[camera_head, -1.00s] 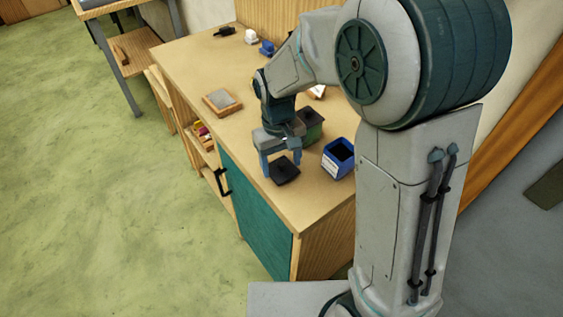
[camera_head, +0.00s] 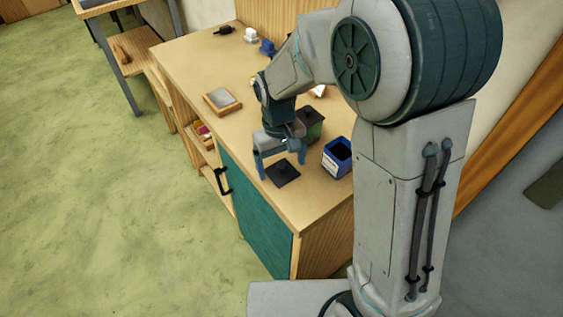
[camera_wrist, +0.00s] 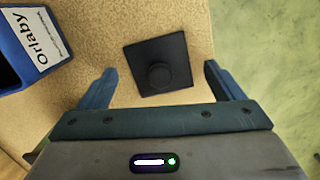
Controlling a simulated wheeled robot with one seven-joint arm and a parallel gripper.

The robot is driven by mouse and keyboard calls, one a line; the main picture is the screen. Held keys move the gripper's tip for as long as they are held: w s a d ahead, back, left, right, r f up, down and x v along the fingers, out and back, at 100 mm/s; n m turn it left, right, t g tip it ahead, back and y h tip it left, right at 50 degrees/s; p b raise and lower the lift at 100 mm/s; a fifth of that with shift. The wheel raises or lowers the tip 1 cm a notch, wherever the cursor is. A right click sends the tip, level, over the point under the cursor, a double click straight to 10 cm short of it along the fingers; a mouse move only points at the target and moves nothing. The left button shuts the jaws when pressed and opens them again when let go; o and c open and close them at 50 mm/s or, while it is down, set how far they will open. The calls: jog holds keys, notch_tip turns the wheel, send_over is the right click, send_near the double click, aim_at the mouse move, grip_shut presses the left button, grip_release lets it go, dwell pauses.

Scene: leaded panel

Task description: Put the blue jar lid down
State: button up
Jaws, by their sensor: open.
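The jar lid (camera_head: 283,172) is a flat square plate with a round knob. It looks black or very dark rather than blue, and it lies flat on the bench top. In the wrist view the lid (camera_wrist: 158,64) lies just ahead of and between my two fingers, touching neither. My gripper (camera_head: 280,168) is open and empty, above and beside the lid; its spread fingers also show in the wrist view (camera_wrist: 158,82). A blue open jar (camera_head: 337,158) stands to the right of the lid. In the wrist view the jar (camera_wrist: 28,45) bears a white label reading "Orlaby".
A green jar with a dark top (camera_head: 310,122) stands behind my gripper. A wooden-framed grey tile (camera_head: 222,101) lies farther left. Small white and blue items (camera_head: 267,47) sit at the back of the bench (camera_head: 185,68). The bench's front edge is close to the lid.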

notch_tip(320, 180, up, 12)
jog(key=w, duration=0.1)
jog(key=shift+w+a+f, duration=0.15)
jog(key=shift+a, duration=0.1)
jog(key=s+d+m+t, duration=0.4)
jog(key=s+d+m, duration=0.1)
jog(key=s+d, duration=0.9)
jog(key=shift+d+f+y, duration=0.25)
jog(key=shift+d+y, duration=0.05)
jog(key=shift+d, duration=0.2)
